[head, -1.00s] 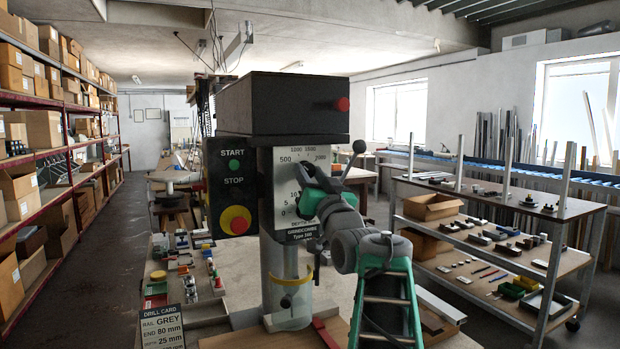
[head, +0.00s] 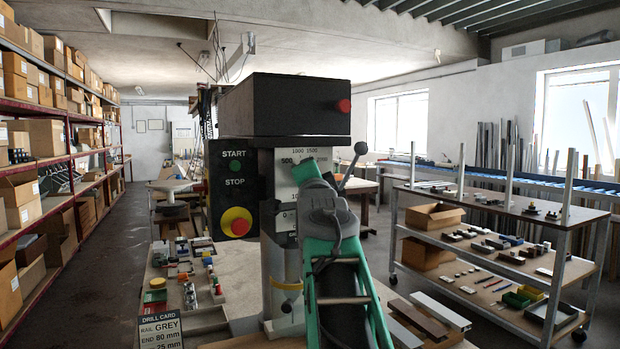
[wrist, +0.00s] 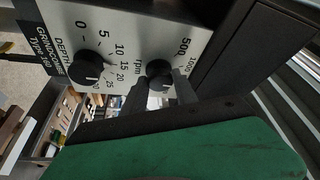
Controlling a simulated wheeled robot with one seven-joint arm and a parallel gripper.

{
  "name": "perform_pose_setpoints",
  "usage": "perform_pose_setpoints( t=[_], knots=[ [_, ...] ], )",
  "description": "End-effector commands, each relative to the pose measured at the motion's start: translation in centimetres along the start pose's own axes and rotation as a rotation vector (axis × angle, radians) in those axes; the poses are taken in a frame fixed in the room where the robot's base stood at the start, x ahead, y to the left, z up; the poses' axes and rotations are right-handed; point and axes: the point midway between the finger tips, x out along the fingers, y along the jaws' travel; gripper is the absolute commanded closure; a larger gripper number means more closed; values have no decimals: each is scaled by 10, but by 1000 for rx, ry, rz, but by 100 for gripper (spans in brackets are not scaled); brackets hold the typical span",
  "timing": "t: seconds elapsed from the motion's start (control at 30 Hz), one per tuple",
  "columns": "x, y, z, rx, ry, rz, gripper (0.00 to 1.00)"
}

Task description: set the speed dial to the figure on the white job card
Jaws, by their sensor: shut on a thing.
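The speed dial (wrist: 158,69) is a black knob marked rpm on the drill's light scale plate, with 500 and 1000 legible beside it. My gripper (wrist: 166,86) has its dark fingers closed on this knob in the wrist view. The knob's exact setting is hard to read. The depth dial (wrist: 88,69) sits to its left, apart from the fingers. In the head view my arm covers both dials and the fingers. A dark drill card (head: 162,328) with light lettering reads rail GREY, end 80 mm, and 25 mm; its bottom is cut off. I see no white card clearly.
The drill's black head (head: 283,108) overhangs the plate. Its start and stop panel (head: 233,188) is close on the left, and a black ball lever (head: 352,165) on the right. A shelved trolley (head: 480,235) stands farther right. Loose profiles (head: 440,310) lie at lower right.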

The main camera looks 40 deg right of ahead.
Motion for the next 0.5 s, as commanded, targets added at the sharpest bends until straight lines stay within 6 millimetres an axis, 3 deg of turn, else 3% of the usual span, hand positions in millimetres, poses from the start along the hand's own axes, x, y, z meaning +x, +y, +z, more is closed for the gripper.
perform_pose_setpoints(
  t=[0.5],
  knots=[
    [0,-1,0,232,-2,97,100]
  ],
)
